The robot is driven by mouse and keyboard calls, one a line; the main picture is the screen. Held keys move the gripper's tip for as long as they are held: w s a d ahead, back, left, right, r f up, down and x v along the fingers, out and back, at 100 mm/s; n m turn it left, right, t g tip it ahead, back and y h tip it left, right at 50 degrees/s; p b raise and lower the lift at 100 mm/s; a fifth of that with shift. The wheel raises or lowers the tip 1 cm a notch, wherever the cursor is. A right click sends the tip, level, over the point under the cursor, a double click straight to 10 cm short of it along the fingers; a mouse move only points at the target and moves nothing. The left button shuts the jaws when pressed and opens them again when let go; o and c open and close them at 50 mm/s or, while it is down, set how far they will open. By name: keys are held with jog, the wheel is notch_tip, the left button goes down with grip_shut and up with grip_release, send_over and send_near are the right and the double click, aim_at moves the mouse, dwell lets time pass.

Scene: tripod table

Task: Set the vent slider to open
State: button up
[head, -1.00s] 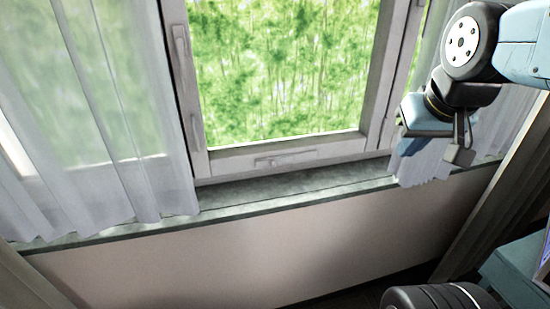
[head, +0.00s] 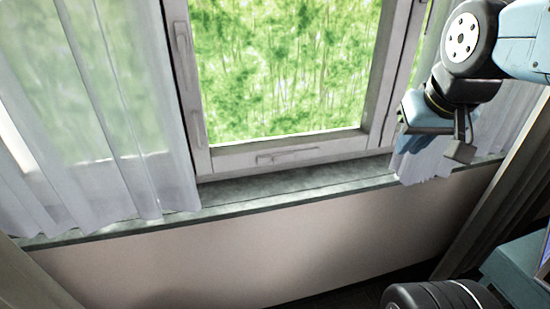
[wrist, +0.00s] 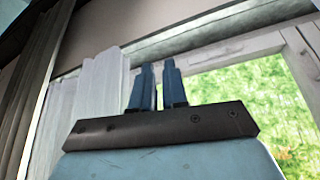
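The vent slider (head: 286,157) looks like a low pale strip with a small raised tab toward its left, on the bottom rail of the window frame. The tab's exact setting is too small to read. My gripper (head: 403,140) is at the right of the head view, in front of the right curtain, well to the right of the slider and apart from it. In the wrist view my gripper (wrist: 157,66) shows two blue fingers with a narrow empty gap between them. The slider cannot be made out in the wrist view.
The window frame (head: 371,80) has a handle (head: 183,50) on its left side. Sheer curtains hang at left (head: 120,120) and right (head: 425,165). A stone sill (head: 290,190) runs below. The space before the window's middle is clear.

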jog(key=shift+o, duration=0.8)
jog(key=shift+w+f, duration=0.25)
jog(key=shift+f, duration=0.1)
jog(key=o, duration=0.4)
jog(key=w+a+f+n+g+h, duration=0.1)
jog(key=w+f+g+h, duration=0.3)
jog(key=w+f+h, duration=0.1)
jog(key=shift+w+a+f+n+g, duration=0.15)
jog(key=shift+w+f+n+g, duration=0.2)
jog(key=shift+f, duration=0.3)
jog(key=n+t+h, duration=0.4)
jog(key=n+t, duration=0.6)
jog(key=t, duration=0.5)
send_near(274, 164)
jog(key=x, duration=0.8)
jog(key=shift+w, duration=0.3)
grip_shut()
jog(key=shift+f, duration=0.1)
